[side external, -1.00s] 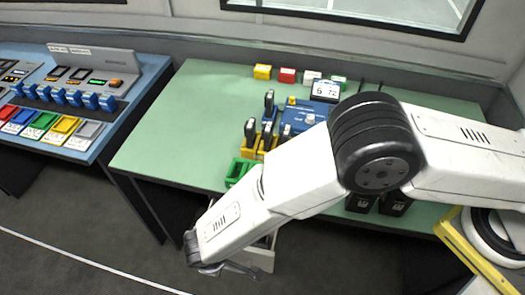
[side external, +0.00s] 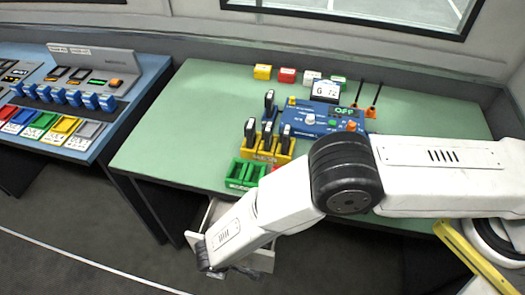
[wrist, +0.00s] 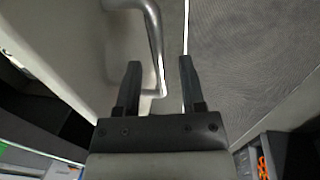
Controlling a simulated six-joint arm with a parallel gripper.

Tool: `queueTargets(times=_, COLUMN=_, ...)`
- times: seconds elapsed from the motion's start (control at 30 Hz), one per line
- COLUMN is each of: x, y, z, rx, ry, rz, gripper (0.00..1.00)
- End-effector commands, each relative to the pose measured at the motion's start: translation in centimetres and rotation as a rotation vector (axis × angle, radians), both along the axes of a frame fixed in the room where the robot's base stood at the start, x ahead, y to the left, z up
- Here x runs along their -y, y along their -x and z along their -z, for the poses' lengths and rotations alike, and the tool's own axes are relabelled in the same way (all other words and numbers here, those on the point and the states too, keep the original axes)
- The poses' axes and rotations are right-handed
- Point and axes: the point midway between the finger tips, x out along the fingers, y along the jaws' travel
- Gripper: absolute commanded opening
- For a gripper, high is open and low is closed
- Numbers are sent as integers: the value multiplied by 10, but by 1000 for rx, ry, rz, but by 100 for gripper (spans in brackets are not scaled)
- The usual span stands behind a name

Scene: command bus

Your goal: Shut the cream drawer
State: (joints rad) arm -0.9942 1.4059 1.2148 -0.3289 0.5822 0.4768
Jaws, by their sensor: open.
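The cream drawer (side external: 262,262) stands pulled out below the front edge of the green table, partly hidden behind my forearm. Its pale front panel (wrist: 60,40) fills the left of the wrist view. A grey bar handle (wrist: 155,45) curves out from this panel. My gripper (wrist: 158,64) is open, and the handle appears between its two fingers in that view. I cannot tell how deep the handle lies between them or whether they touch it. In the side view my gripper (side external: 215,273) is low at the drawer's front, its fingers hard to make out.
The green table (side external: 160,130) carries a blue box (side external: 320,118) with a display, a yellow holder (side external: 268,150) and green trays (side external: 240,172). A blue console (side external: 85,145) stands at the left. The grey floor (side external: 90,235) in front of the drawer is free.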

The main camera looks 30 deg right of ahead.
Motion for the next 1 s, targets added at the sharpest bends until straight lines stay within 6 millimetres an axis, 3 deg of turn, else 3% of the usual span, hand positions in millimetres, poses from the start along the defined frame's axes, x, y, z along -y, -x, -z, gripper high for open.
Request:
queueTargets(times=0.3, x=0, y=0, z=1, rx=0, ry=0, rz=0, gripper=48)
queueTargets(times=0.4, x=0, y=0, z=1, rx=0, ry=0, rz=0, gripper=16)
queueTargets(times=0.47, x=0, y=0, z=1, rx=1, ry=-1, rz=0, gripper=0)
queueTargets(times=1.0, x=0, y=0, z=1, rx=1, ry=-1, rz=0, gripper=0)
